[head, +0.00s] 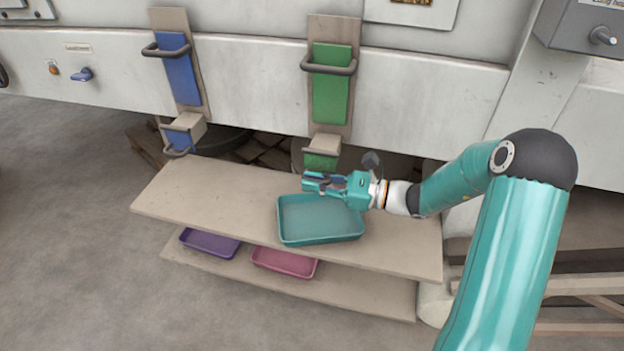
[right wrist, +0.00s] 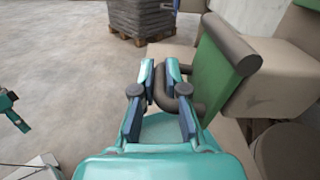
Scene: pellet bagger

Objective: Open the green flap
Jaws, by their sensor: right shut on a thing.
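The green flap (head: 320,162) hangs on the front of a beige spout, below a tall green slide gate (head: 331,95). In the right wrist view the flap (right wrist: 222,78) has a thick dark bar along its top edge and a dark loop handle (right wrist: 184,96). My right gripper (head: 312,182) is shut on that handle; its fingers also show in the right wrist view (right wrist: 160,88), one on each side of the loop. It hides the handle in the head view. A teal part at the left edge of the right wrist view looks like my left gripper (right wrist: 8,108); its fingers are unclear.
A teal tray (head: 320,238) stands on the upper shelf (head: 200,195) under the spout. A purple tray (head: 210,243) and a pink tray (head: 285,263) are on the lower shelf. A blue flap (head: 178,138) hangs to the left. A grey control box (head: 590,25) is at the upper right.

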